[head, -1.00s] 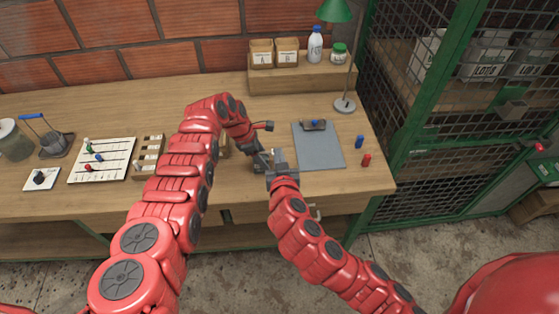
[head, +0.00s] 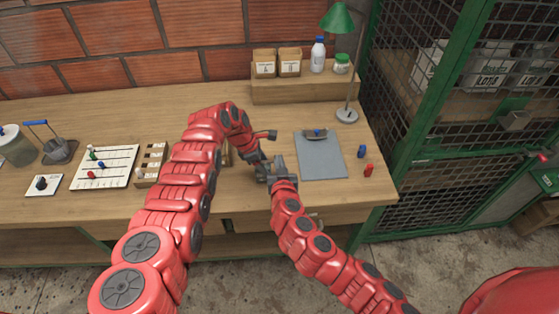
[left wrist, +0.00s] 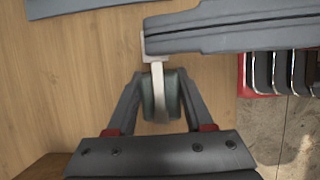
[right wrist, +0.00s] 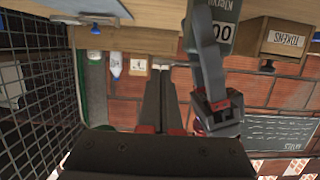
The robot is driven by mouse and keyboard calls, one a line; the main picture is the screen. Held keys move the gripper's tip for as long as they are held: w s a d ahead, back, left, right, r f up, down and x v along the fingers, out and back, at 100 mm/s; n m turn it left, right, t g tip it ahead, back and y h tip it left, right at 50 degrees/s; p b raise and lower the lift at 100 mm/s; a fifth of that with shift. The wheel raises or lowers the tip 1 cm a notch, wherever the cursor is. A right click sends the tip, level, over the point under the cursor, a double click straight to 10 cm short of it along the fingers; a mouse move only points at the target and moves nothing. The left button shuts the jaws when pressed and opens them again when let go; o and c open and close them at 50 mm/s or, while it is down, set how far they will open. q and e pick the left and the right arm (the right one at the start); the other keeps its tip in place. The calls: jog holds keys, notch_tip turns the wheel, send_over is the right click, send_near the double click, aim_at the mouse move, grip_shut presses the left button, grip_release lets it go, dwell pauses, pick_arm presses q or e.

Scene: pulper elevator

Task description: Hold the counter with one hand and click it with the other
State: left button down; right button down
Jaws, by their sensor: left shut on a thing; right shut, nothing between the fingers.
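My left gripper (left wrist: 158,100) is shut on the counter (left wrist: 160,82), a small dark grey-green body with a pale metal strip along it. In the right wrist view the counter (right wrist: 222,12) shows at the top, with white lettering and "00" on its side. My right gripper (right wrist: 163,88) is shut and empty. In the left wrist view its dark fingers (left wrist: 225,28) lie across the counter's top end, at the pale metal piece; I cannot tell whether they press it. In the head view the two grippers meet above the bench, and the counter is largely hidden between them.
The wooden bench (head: 250,205) lies below my grippers. A grey clipboard (head: 320,160) lies at right, beside blue (head: 361,151) and red (head: 368,170) pieces. A green lamp (head: 347,113) stands behind. A white slider board (head: 105,166) lies at left. A wire cage (head: 425,140) borders the right.

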jog(key=shift+f, duration=0.1)
jog(key=shift+d+f+m+y, duration=0.3)
jog(key=shift+f+m+y, duration=0.1)
jog(key=shift+f+m, duration=0.45)
jog(key=shift+a+r, duration=0.1)
jog(key=s+d+r, duration=0.1)
jog(key=s+r, duration=0.5)
jog(key=s, duration=0.3)
jog(key=shift+s+r, duration=0.2)
jog(key=shift+s, duration=0.15)
pick_arm(q)
jog(key=shift+c, duration=1)
grip_release()
